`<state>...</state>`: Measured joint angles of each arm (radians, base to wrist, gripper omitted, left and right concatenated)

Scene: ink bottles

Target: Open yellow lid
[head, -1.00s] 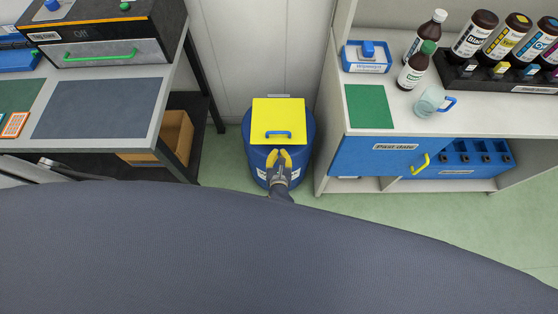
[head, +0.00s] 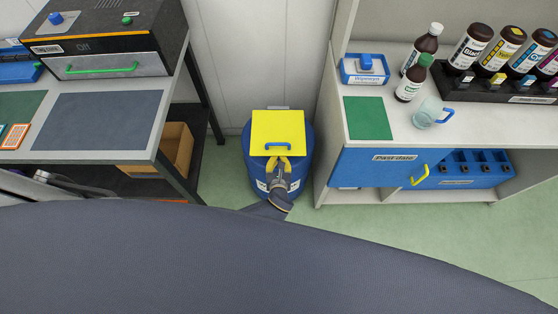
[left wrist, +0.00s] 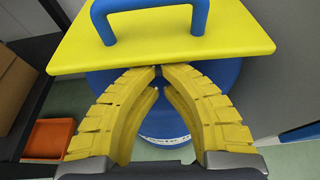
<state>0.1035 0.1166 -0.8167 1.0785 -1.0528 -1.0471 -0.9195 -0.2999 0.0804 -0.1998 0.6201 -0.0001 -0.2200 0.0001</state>
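The yellow lid (head: 278,127) is a flat square plate with a blue bar handle (head: 278,146). It lies on top of a round blue bin (head: 298,178) on the floor. In the left wrist view the lid (left wrist: 225,30) and its handle (left wrist: 150,18) fill the top. My left gripper (head: 279,159) is at the lid's front edge, below the handle. In the left wrist view its yellow fingers (left wrist: 158,71) come together just at or under that edge, with nothing seen between them. The lid's edge may hide the very tips. My right gripper is out of view.
A bench with a grey drawer unit (head: 110,66) stands left of the bin, with a cardboard box (head: 177,150) under it. A white counter (head: 480,120) with bottles and a mug (head: 427,113) stands close on the right. The floor right of the bin is a narrow gap.

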